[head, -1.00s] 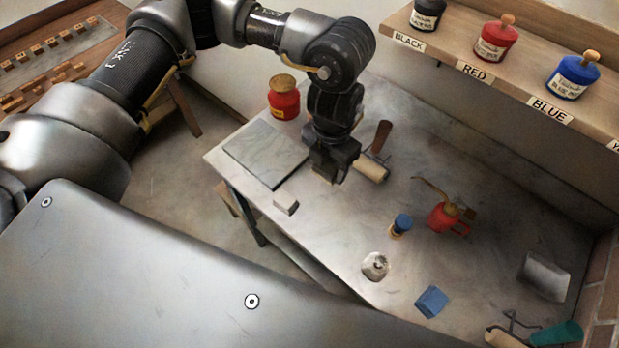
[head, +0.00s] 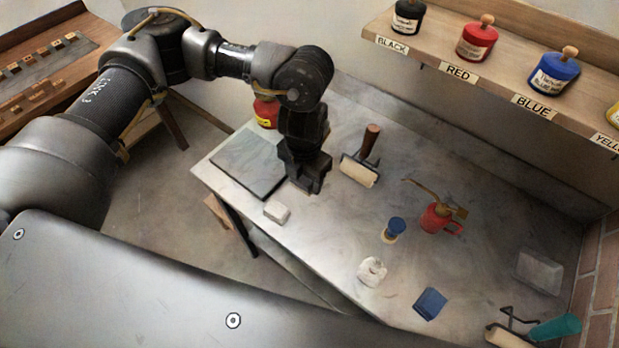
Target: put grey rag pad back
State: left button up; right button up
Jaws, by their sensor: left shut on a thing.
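A small light-grey block (head: 277,211), which looks like the grey rag pad, lies near the table's front edge, just in front of the grey slab. My left gripper (head: 311,188) points down over the table, right of this block and apart from it. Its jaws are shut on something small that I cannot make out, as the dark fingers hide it. My right gripper is not in view.
A grey slab (head: 247,163) lies left of the gripper, with a red jar (head: 266,113) behind. Further right are a red oil can (head: 437,216), a white crumpled lump (head: 372,271) and a blue pad (head: 430,303).

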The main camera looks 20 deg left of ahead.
pick_arm(q)
jog(key=w+f, duration=0.1)
jog(key=f, duration=0.1)
jog(key=w+f, duration=0.3)
jog(key=shift+a+f, duration=0.35)
jog(key=shift+a, duration=0.05)
jog(key=shift+w+f, duration=0.1)
jog(key=shift+f, duration=1.35)
jog(key=shift+f, duration=0.1)
jog(key=shift+f, duration=0.15)
jog(key=o, duration=1)
jog(key=shift+c, duration=0.2)
